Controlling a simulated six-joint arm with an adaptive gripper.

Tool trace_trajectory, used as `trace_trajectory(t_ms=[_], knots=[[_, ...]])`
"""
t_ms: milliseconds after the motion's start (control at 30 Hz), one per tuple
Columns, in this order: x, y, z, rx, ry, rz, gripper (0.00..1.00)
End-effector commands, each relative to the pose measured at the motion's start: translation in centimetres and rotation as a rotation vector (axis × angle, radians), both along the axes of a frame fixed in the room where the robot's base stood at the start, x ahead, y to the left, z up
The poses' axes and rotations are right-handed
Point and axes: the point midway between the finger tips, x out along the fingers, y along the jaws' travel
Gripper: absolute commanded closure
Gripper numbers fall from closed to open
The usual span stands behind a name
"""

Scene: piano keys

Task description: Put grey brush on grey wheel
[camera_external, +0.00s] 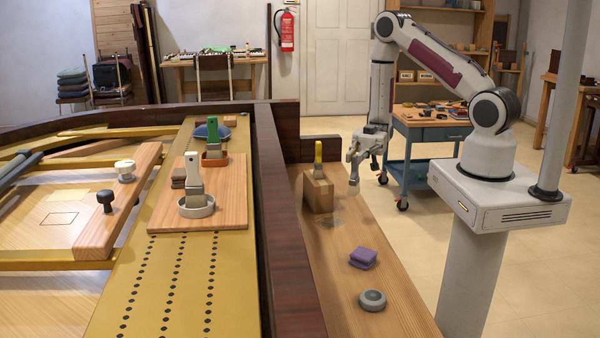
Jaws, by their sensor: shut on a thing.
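My gripper (354,168) is beside the wooden block, above the right edge of the wooden ledge. It is shut on a small pale grey thing that points down; its shape is too small to identify surely. The grey wheel (372,300) lies flat on the ledge near the front, well below and nearer the camera than my gripper.
A yellow-handled brush (319,155) stands at the wooden block (318,193). A purple sponge (362,257) lies between block and wheel. A dark raised rail (285,235) separates ledge and piano.

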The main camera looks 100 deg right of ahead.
Motion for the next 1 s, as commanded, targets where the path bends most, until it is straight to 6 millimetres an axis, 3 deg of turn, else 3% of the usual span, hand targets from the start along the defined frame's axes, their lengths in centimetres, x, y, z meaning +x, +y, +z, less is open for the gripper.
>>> trace_trajectory(t_ms=[467,667,1000], knots=[[0.3,1.2,0.0,0.000,0.000,0.034,1.00],[0.7,3.7,0.1,-0.001,0.000,0.104,1.00],[1.4,9.5,0.4,-0.001,0.001,0.255,1.00]])
